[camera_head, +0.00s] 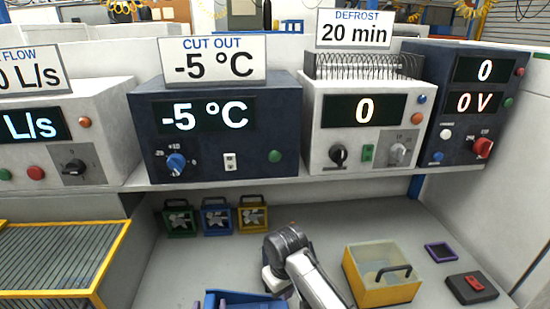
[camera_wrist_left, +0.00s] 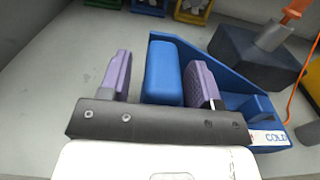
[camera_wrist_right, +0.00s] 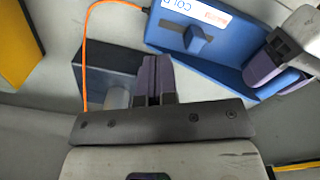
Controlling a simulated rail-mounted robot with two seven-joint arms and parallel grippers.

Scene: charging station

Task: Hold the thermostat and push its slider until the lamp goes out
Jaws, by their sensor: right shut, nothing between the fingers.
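The thermostat is a blue body with a COLD label, partly cut off at the bottom of the head view (camera_head: 228,299). In the left wrist view, its blue grip block (camera_wrist_left: 164,72) stands between the purple fingers of my left gripper (camera_wrist_left: 160,62). These are apart, with a narrow gap on the block's left side. In the right wrist view, the thermostat (camera_wrist_right: 158,38) carries a small blue slider knob (camera_wrist_right: 196,40). My right gripper (camera_wrist_right: 156,62) is shut and empty, apart from the knob. I cannot tell which light is the lamp.
An orange cable (camera_wrist_right: 84,50) runs beside the thermostat near a dark block (camera_wrist_left: 250,52) with a grey cylinder. The instrument marked CUT OUT (camera_head: 285,110) reads -5 °C. A yellow bin (camera_head: 383,290) stands right of my arm. A yellow-framed rack (camera_head: 60,291) stands at left.

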